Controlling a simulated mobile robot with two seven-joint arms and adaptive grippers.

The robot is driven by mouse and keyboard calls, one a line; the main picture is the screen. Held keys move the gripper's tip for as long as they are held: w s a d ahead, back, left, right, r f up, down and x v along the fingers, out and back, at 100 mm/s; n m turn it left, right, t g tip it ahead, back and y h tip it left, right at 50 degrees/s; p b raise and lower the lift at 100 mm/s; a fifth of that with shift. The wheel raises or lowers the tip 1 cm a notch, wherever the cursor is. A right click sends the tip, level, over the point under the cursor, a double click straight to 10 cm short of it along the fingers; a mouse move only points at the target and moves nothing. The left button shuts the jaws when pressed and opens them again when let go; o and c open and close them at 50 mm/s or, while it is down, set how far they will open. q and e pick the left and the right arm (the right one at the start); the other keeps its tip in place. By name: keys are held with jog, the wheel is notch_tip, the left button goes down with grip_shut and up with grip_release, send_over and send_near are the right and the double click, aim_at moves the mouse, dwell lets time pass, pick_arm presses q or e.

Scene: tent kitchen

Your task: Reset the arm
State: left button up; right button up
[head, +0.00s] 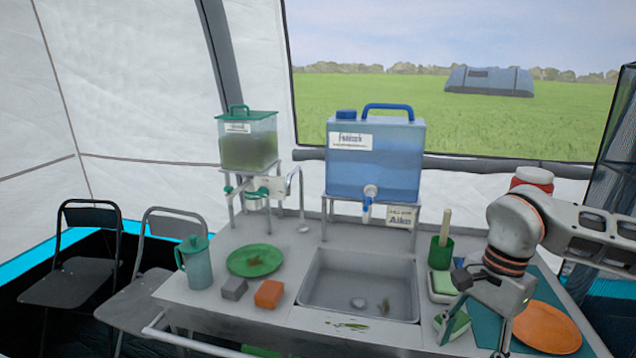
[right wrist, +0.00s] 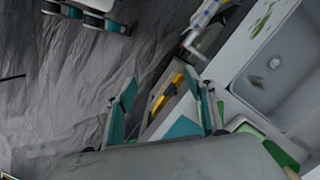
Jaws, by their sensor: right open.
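My right arm comes in from the right side of the head view and bends down over the front right of the counter. My right gripper (head: 476,335) points down near the front edge, right of the sink. In the right wrist view the two fingers of this gripper (right wrist: 167,95) are spread apart with nothing between them. Below them show the floor and the area beside the counter's front edge.
The counter holds a sink (head: 345,285), a green plate (head: 255,260), a jug (head: 195,262), an orange sponge (head: 269,293), a grey block (head: 234,288), a blue water tank (head: 375,158), a green dispenser (head: 248,145) and an orange plate (head: 547,327). Chairs (head: 75,275) stand left.

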jog(key=s+a+f+m+g+y, duration=0.15)
jog(key=s+a+y, duration=0.35)
jog(key=a, duration=0.7)
jog(key=s+a+f+m+g+y, duration=0.15)
jog(key=s+a+y, duration=0.3)
jog(key=a, duration=0.65)
jog(key=a+r+m+t+y, duration=0.3)
jog(key=a+r+m+y, duration=0.5)
jog(key=m, duration=0.4)
jog(key=w+d+f+m+t+h, duration=0.3)
jog(key=w+d+f+m+t, duration=0.4)
jog(key=m, duration=0.6)
jog(key=w+d+f+m+t+h, duration=0.2)
jog(key=d+f+m+t+h, duration=0.3)
jog(key=m+t, duration=0.65)
jog(key=s+d+f+m+g+h, duration=0.2)
jog(key=s+d+f+m+h, duration=0.1)
jog(key=f, duration=0.6)
jog(key=s+d+f+m+g+h, duration=0.2)
jog(key=s+d+f+m+g, duration=0.1)
jog(key=s+d+f+m, duration=0.2)
jog(key=s+d+f+m+g+h, duration=0.2)
jog(key=s+d+f+m, duration=0.3)
jog(key=f, duration=0.7)
jog(key=s+m+h, duration=0.1)
jog(key=s+m, duration=0.1)
jog(key=m, duration=0.1)
jog(key=shift+f+m+h, duration=0.35)
jog(key=shift+f, duration=0.05)
